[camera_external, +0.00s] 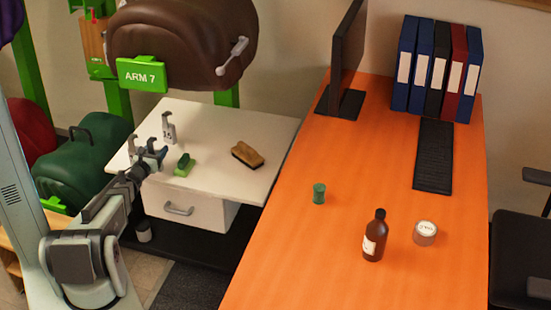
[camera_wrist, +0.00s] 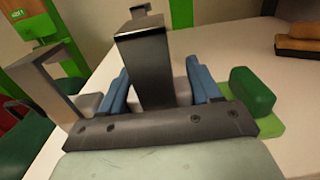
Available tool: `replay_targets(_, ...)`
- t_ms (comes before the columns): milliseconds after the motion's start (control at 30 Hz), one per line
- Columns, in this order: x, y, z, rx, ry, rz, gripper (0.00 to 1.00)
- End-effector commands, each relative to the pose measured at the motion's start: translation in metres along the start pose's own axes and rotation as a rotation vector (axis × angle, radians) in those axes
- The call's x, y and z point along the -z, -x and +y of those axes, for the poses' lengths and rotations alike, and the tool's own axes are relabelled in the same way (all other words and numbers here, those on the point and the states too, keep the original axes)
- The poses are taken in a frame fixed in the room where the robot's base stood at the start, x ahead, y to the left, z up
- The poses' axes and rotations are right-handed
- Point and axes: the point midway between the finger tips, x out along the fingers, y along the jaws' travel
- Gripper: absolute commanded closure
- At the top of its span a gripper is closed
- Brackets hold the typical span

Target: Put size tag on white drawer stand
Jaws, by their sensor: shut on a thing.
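The white drawer stand (camera_external: 215,135) is left of centre, below the brown saddle. My gripper (camera_external: 150,157) is low over its left part. In the wrist view, the blue fingers of my gripper (camera_wrist: 163,92) are shut on a dark grey upright piece (camera_wrist: 143,62) with a shiny top. I cannot tell whether its lower end touches the stand. A grey bracket-like piece (camera_external: 168,127) stands behind my gripper; another (camera_wrist: 50,82) stands left of it. No piece on the stand is readable as a size tag. A small green label (camera_wrist: 18,102) hangs on the wooden panel at far left.
A green block on a light green base (camera_external: 184,165) is just right of my gripper. A brown brush (camera_external: 247,155) lies farther right. The stand's front right is clear. The orange desk (camera_external: 300,255), with a bottle (camera_external: 375,237), is to the right. The brown saddle (camera_external: 180,40) overhangs behind.

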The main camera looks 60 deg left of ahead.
Motion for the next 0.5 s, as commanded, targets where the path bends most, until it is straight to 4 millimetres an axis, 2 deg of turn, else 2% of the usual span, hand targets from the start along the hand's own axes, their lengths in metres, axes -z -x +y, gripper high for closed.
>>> replay_targets(233,0.0037,-0.0001,0.0001,0.000,0.000,0.001,0.70)
replay_targets(267,0.0033,0.0000,0.0000,0.000,0.000,0.001,0.35)
replay_targets(500,0.0030,0.0000,0.0000,0.000,0.000,0.001,0.12)
